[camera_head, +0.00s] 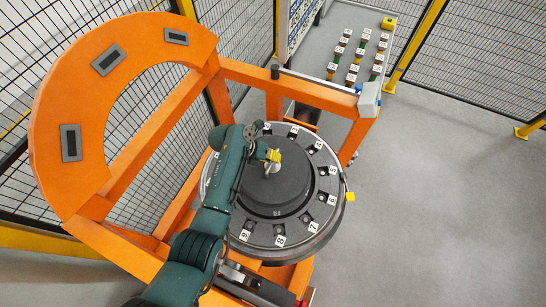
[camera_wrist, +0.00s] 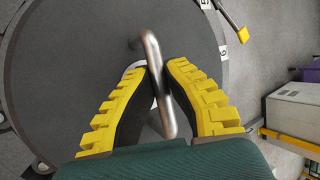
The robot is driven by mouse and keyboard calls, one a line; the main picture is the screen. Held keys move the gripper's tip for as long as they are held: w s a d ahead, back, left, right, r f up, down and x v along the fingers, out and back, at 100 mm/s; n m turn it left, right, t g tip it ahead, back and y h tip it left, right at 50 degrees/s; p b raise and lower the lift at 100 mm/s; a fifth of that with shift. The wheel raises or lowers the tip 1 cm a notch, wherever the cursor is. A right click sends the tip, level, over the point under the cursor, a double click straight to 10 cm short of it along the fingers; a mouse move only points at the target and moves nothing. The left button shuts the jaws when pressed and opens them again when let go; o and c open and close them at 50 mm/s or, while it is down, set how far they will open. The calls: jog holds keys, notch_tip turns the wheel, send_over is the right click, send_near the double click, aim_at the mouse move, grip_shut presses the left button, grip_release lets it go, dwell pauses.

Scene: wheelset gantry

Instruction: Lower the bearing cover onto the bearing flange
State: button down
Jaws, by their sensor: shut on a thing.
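The bearing cover (camera_head: 282,194) is a dark round disc with a raised centre, over the middle of the bearing flange (camera_head: 318,158). The flange is a grey ring with numbered white labels and dark pockets. My gripper (camera_head: 273,157) reaches in from the left above the cover. In the wrist view, the yellow ribbed fingers of my gripper (camera_wrist: 156,75) are shut on the cover's bent metal handle (camera_wrist: 154,50). The grey cover (camera_wrist: 70,60) fills much of that view. Whether the cover touches the flange or hangs just above it, I cannot tell.
An orange gantry frame (camera_head: 150,30) with a large arch stands left and behind. A grey box (camera_head: 369,100) sits on its right corner. Several small coloured parts (camera_head: 355,58) stand at the back. The floor at right is clear.

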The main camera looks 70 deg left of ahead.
jog(key=shift+f+b, duration=1.8)
jog(key=shift+f, duration=0.8)
jog(key=c, duration=1.2)
grip_release()
jog(key=shift+o, duration=0.2)
jog(key=shift+f, duration=0.15)
jog(key=shift+s, duration=0.1)
jog(key=v, duration=1.2)
